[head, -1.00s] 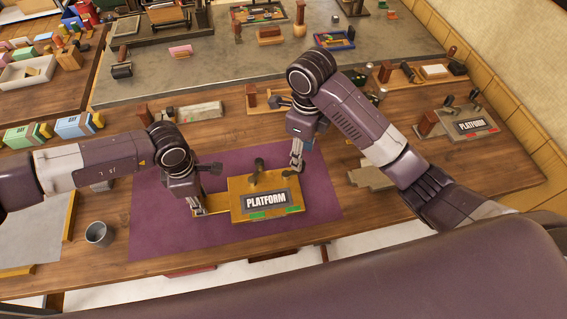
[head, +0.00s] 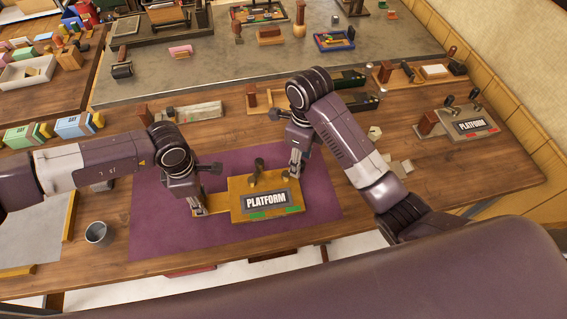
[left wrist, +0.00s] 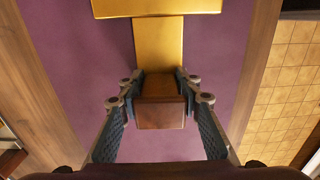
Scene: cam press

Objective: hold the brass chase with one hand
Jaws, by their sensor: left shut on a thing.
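The brass chase (head: 238,211) lies on a purple mat (head: 163,243) in the head view. It holds a dark plate reading PLATFORM (head: 266,200) and has a dark upright knob (head: 259,166) at its back edge. My left gripper (head: 199,211) is at its left end. In the left wrist view my left gripper (left wrist: 159,90) is shut on the wooden grip (left wrist: 160,112) at the end of the chase's brass tab (left wrist: 158,45). My right gripper (head: 293,173) points down at the chase's back right corner. Its fingers are too small to read, and contact is unclear.
A grey cup (head: 98,234) stands left of the mat. Another PLATFORM plate (head: 477,126) on a grey base stands at the far right. A wooden stand (head: 262,101) and a grey tool (head: 200,109) lie behind the mat. The mat's front is clear.

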